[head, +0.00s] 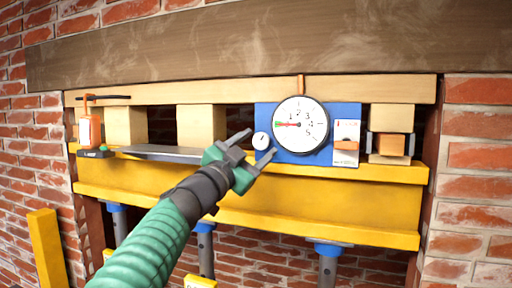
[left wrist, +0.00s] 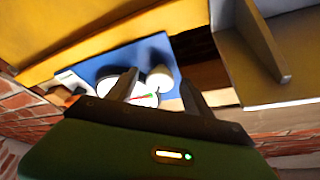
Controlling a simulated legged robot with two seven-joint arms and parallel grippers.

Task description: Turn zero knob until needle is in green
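The round white gauge (head: 312,135) is mounted on a blue panel (head: 345,110). Its red needle (head: 287,124) points left, close to a small green mark at the dial's left side; I cannot tell whether the tip is inside the green. The small white zero knob (head: 261,141) sits left of the gauge. My left gripper (head: 260,143) is open, its two fingers reaching to either side of the knob. In the left wrist view the knob (left wrist: 160,77) shows between the spread fingers, with the gauge (left wrist: 145,99) partly hidden behind a finger. Contact with the knob is unclear. My right gripper is out of view.
A yellow beam (head: 330,205) runs below the panel on blue-topped posts. A grey metal plate (head: 165,153) lies left of the gripper. An orange-and-white device (head: 90,131) stands at far left. A white card (head: 346,143) is right of the gauge. Brick surrounds the opening.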

